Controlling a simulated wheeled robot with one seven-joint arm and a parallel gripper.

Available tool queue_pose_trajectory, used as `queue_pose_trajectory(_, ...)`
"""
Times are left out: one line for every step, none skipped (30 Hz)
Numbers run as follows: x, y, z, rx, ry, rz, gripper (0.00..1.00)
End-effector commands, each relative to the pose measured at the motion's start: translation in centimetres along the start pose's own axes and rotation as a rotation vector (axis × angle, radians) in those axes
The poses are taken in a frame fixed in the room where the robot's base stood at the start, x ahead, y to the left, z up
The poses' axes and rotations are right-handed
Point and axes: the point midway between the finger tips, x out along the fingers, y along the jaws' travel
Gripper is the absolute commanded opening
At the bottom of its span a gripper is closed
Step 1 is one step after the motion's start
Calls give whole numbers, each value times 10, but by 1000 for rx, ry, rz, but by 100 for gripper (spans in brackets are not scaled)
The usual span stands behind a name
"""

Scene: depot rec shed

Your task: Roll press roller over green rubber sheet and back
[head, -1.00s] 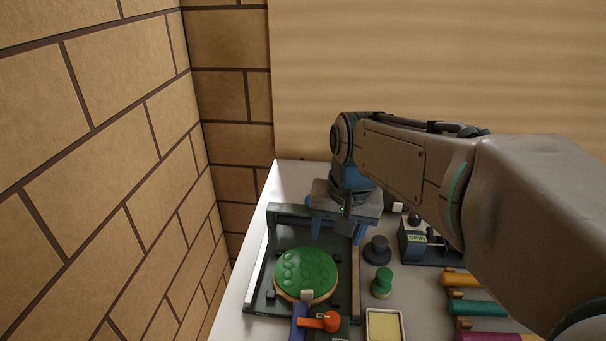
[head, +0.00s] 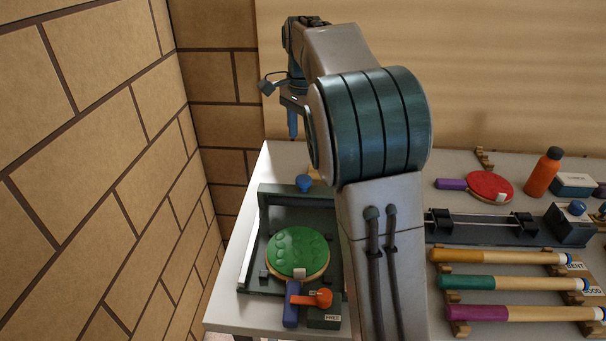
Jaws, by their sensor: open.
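A round paddle with a bumpy green rubber sheet (head: 298,248) lies face up in a dark frame (head: 249,262), its blue handle (head: 291,305) toward me. A dark crossbar (head: 300,197) spans the far end of the frame; whether it is the press roller I cannot tell. A blue knob (head: 304,183) shows just beyond this bar. My gripper (head: 279,108) is open and empty, raised above and behind the frame's far end, touching nothing visible. My arm hides the frame's right side.
An orange lever (head: 317,298) sits by a box labelled FREE (head: 324,318) at the frame's near end. To the right are a red paddle (head: 489,185), an orange bottle (head: 543,172), a dark rail device (head: 480,230) and several racked handles (head: 505,283). A brick wall stands left.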

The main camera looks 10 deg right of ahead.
Motion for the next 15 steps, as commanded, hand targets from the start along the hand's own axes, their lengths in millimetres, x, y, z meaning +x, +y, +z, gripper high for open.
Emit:
queue_pose_trajectory(12, 1, 1, 0, -2, 4, 59)
queue_pose_trajectory(18, 1, 1, -1, -2, 4, 59)
queue_pose_trajectory(27, 1, 0, -1, -2, 4, 59)
queue_pose_trajectory(33, 1, 1, -1, -2, 4, 59)
queue_pose_trajectory(40, 1, 1, -1, -2, 4, 59)
queue_pose_trajectory(49, 1, 1, -2, -2, 4, 59)
queue_pose_trajectory(55, 1, 1, -2, -2, 4, 59)
queue_pose_trajectory(61, 1, 1, -2, -1, 3, 59)
queue_pose_trajectory(69, 1, 1, -3, -1, 3, 59)
queue_pose_trajectory(75, 1, 1, -3, -1, 3, 59)
queue_pose_trajectory(80, 1, 1, -3, -1, 4, 59)
queue_pose_trajectory(87, 1, 1, -3, -1, 3, 59)
queue_pose_trajectory(92, 1, 1, -3, -1, 3, 59)
queue_pose_trajectory(96, 1, 1, -3, -1, 2, 59)
queue_pose_trajectory(101, 1, 1, -3, -1, 2, 59)
